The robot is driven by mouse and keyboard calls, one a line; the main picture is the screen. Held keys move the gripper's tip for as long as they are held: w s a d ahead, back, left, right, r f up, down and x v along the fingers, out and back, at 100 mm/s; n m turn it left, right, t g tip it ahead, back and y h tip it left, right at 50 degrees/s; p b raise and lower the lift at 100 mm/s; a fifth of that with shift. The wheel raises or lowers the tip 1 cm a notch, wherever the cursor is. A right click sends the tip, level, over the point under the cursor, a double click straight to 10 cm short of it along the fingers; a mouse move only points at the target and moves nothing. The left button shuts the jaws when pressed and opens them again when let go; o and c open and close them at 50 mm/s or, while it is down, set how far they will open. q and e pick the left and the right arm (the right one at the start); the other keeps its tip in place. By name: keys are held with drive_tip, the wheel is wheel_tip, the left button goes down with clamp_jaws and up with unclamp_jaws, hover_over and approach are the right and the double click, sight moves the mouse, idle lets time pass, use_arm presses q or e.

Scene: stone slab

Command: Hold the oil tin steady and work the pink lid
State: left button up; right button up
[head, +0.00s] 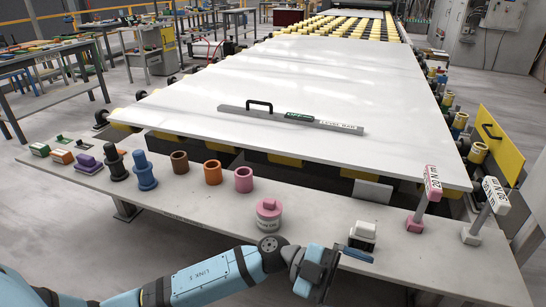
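A squat round tin (268,222) stands upright on the front bench, left of the picture's lower middle. I take it to be the oil tin. A pink lid (268,206) with a raised grip sits on its top. My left arm comes in from the lower left and passes in front of the tin, apart from it as far as I can tell. My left gripper (330,272) is at the bench's front edge, to the right of the tin. Its fingers are dark and seen at an angle, so their opening is unclear. My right gripper is not in view.
A white block (362,234) with a blue piece beside it stands close to my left gripper. Pink (243,180), orange (213,172) and brown cups stand behind the tin. Two upright tagged posts (424,200) stand at right. A large white slab (290,90) lies behind.

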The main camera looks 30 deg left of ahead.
use_arm(q)
drive_tip(key=w+a+f+g+y+p, duration=0.2)
drive_tip(key=w+a+y+p, duration=0.1)
drive_tip(key=w+a+y, duration=0.45)
wheel_tip(320, 180, up, 5)
drive_tip(key=n+t+y+p, duration=0.2)
drive_tip(key=n+y+p, duration=0.2)
drive_tip(key=n+y, duration=0.55)
hover_over(268, 209)
drive_tip(key=m+y, duration=0.2)
drive_tip(key=m, duration=0.1)
drive_tip(key=shift+w+a+f+y, duration=0.2)
drive_tip(key=shift+w+a+y, duration=0.1)
drive_tip(key=shift+w+a, duration=0.15)
wheel_tip(268, 209, down, 14)
drive_tip(key=shift+r+b, duration=0.25)
drive_tip(key=shift+b, duration=0.45)
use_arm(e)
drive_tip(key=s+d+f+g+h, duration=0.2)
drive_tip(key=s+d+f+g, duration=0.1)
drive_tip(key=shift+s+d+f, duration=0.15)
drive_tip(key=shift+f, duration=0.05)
use_arm(q)
drive_tip(key=shift+d, duration=0.1)
drive_tip(key=c, duration=0.8)
drive_tip(key=o, duration=0.8)
